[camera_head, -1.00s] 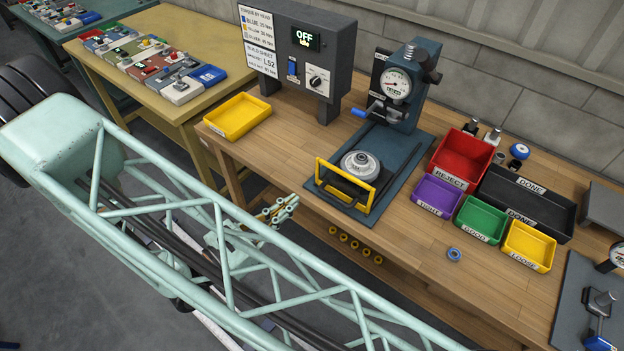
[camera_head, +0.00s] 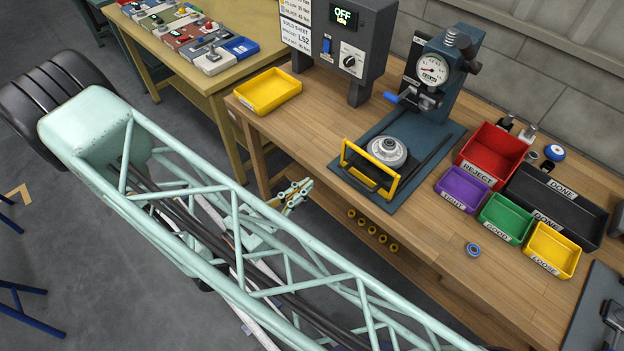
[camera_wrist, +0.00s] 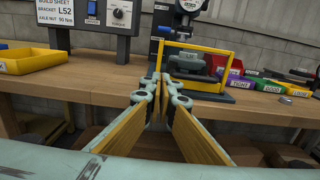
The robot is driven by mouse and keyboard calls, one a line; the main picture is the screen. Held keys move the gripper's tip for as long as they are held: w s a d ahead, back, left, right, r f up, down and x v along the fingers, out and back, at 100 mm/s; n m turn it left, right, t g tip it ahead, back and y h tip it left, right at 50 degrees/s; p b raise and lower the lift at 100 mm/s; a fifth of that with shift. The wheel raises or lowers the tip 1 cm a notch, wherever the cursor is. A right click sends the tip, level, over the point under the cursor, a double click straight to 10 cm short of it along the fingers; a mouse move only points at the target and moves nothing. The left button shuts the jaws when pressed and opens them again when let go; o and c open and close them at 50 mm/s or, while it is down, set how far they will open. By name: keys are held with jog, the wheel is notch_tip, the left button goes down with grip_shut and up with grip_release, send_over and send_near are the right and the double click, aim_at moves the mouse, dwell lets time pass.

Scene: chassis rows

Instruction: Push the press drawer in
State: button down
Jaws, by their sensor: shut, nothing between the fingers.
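The press (camera_head: 440,75) stands on a blue-grey base plate (camera_head: 432,155) on the wooden bench. Its drawer (camera_head: 362,182) sticks out toward the bench's front edge, with a yellow frame handle (camera_head: 370,170) standing upright and a round silver part (camera_head: 387,152) on it. The yellow handle also shows in the wrist view (camera_wrist: 193,66), just beyond and right of the fingertips. My gripper (camera_head: 298,188) is shut and empty, in front of the bench edge and left of the handle. It does not appear to touch the handle. In the wrist view my gripper (camera_wrist: 160,80) points at the bench.
A grey control box (camera_head: 340,45) reading OFF and a yellow tray (camera_head: 268,92) stand left of the press. Red (camera_head: 493,153), purple (camera_head: 462,188), green (camera_head: 506,218) and yellow (camera_head: 552,250) bins stand right.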

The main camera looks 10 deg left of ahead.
aim_at(343, 155)
jog(key=shift+x, duration=6.75)
jog(key=shift+b, duration=0.3)
